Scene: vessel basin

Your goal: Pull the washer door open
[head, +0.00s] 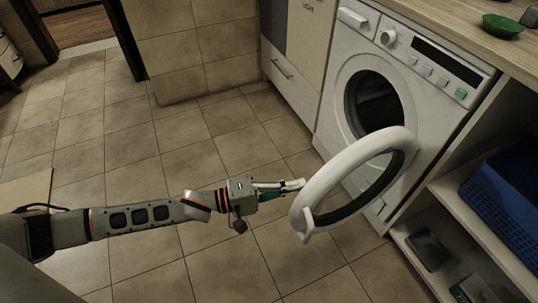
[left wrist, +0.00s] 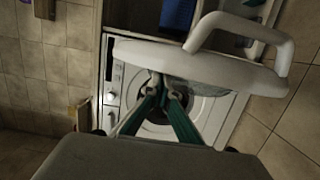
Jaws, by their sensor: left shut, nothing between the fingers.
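The white washer (head: 344,50) stands at the right under a wooden counter. Its round door (head: 322,178), a white ring with a dark inner rim, is swung wide open toward the room, and the dark drum opening (head: 372,100) shows. The door's handle (head: 306,224) is at the ring's lower outer edge; it also shows in the left wrist view (left wrist: 284,45). My left gripper (head: 298,184) is shut and empty, its tips close to the ring's left side. Whether they touch it I cannot tell. The fingers (left wrist: 164,84) also show before the washer in the wrist view. My right gripper is out of view.
To the right of the washer is an open shelf (head: 478,220) with a blue basket (head: 510,195). A green bowl (head: 502,25) is on the counter (head: 460,22). Cabinets stand left of the washer. The tiled floor (head: 150,150) at the left is mostly clear.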

